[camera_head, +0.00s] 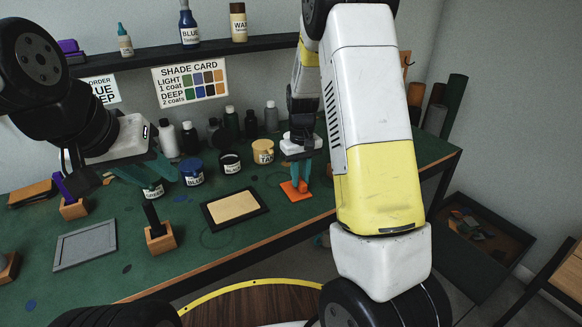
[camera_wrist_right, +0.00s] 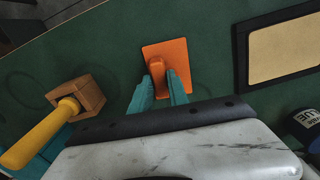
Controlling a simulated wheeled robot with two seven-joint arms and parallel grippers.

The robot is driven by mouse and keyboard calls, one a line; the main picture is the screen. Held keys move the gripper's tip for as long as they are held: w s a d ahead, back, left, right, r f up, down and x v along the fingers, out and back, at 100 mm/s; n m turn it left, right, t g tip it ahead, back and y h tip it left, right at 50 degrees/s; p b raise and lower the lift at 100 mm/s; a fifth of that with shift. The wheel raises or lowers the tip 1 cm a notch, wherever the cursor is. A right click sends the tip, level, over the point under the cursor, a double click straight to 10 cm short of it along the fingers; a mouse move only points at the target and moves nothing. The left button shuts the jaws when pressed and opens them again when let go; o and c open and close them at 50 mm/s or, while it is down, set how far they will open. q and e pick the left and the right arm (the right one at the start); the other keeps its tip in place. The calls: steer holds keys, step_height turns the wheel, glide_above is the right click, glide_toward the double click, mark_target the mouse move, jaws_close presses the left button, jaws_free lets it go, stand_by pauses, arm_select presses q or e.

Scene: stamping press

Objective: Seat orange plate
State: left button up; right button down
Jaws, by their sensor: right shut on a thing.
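The orange plate (camera_head: 296,192) is a flat square with an upright orange grip. It lies on or just above the green table; I cannot tell which. In the right wrist view the orange plate (camera_wrist_right: 167,52) shows flat between and beyond the fingers. My right gripper (camera_head: 299,173) is shut on its grip; the teal fingertips (camera_wrist_right: 162,90) stand either side of the grip. My left gripper (camera_head: 146,172) is above the table at the left, its teal fingers apart and empty, partly in front of a jar.
A dark-framed tan pad (camera_head: 235,207) lies left of the plate. Jars, including a blue one (camera_head: 191,172) and a tan one (camera_head: 263,151), stand behind. A grey frame (camera_head: 85,244) and wooden block holders (camera_head: 160,239) are at left. A yellow-handled tool (camera_wrist_right: 40,133) by a wooden block shows in the wrist view.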

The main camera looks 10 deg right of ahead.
mark_target(300, 180)
stand_by(0.6)
steer(key=shift+r, duration=2.7)
